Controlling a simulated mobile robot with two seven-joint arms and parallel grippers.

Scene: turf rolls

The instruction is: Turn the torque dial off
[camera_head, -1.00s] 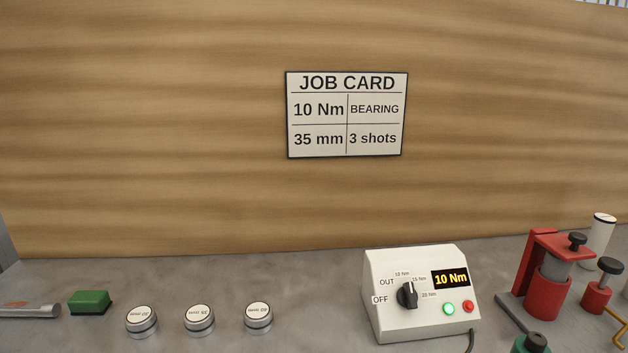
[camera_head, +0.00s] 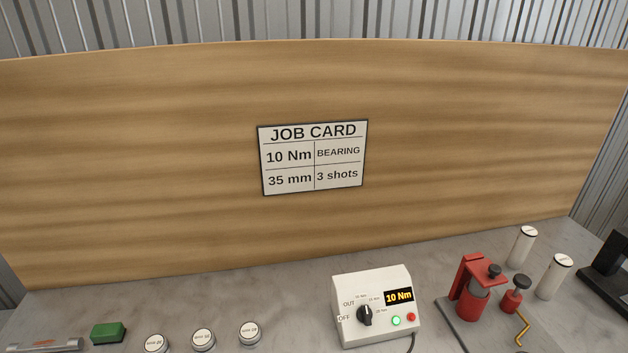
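The torque dial (camera_head: 365,315) is a black knob on the front of a white control box (camera_head: 352,281) at the lower middle right of the head view. Labels around it read OFF, OUT and several Nm values. The box's display (camera_head: 398,297) reads 10 Nm in yellow. The knob's exact pointing is too small to tell. Neither of my grippers is in view.
A job card (camera_head: 313,158) hangs on the wooden back panel (camera_head: 160,160). Several round silver pieces (camera_head: 204,339) and a green block (camera_head: 108,333) lie at front left. A red press-like device (camera_head: 473,290) and white cylinders (camera_head: 554,277) stand right.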

